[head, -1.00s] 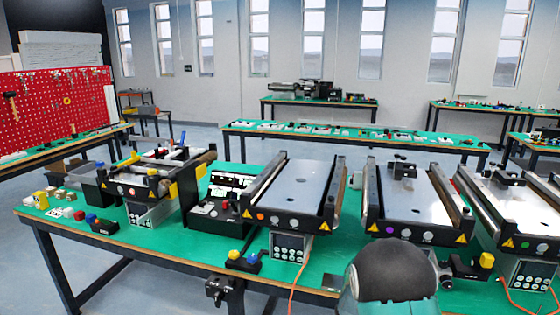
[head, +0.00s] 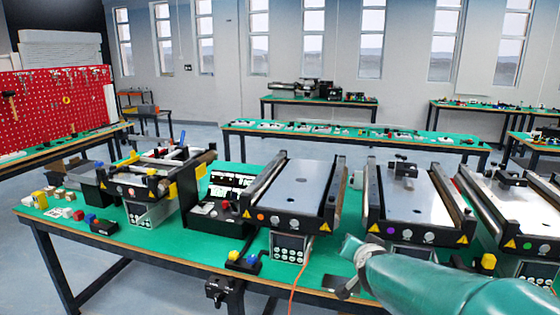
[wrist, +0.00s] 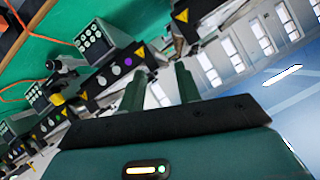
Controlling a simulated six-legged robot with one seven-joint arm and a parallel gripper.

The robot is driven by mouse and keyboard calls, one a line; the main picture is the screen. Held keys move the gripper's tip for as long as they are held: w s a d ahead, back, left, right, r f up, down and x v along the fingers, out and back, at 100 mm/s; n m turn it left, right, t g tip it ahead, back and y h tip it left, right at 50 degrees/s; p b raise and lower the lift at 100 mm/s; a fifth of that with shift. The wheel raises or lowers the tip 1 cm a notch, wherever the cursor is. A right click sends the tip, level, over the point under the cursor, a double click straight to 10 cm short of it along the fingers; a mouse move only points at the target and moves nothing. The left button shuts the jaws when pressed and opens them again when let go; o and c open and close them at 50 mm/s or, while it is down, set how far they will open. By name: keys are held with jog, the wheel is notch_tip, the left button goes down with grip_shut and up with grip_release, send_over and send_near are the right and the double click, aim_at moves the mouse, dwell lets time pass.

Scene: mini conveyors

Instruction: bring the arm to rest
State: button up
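My gripper (wrist: 159,76) shows in the wrist view with its two green fingers apart. Only the background shows between them, so it is open and empty. In the head view my green arm (head: 440,280) reaches in from the lower right, in front of the workbench. Its far end lies near the bench's front edge, below the gap between the two middle conveyors. I cannot make out the fingers clearly in the head view. The wrist view is strongly tilted, with conveyors at the left and windows at the right.
A green-topped workbench (head: 190,251) carries several mini conveyors, including a middle one (head: 298,184) and one to its right (head: 410,196). An orange cable hangs there. Open floor lies at lower left.

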jog(key=s+a+r+n+g+y, duration=0.25)
jog(key=s+a+n, duration=0.2)
jog(key=s, duration=0.65)
jog(key=s+f+n+g, duration=0.1)
jog(key=s+f+g, duration=0.1)
jog(key=s, duration=0.6)
jog(key=s+d+f+n+g, duration=0.1)
jog(key=s+g, duration=0.1)
jog(key=s, duration=0.6)
jog(key=shift+f+g+h, duration=0.35)
jog(key=shift+h, duration=0.1)
jog(key=shift+s, duration=0.1)
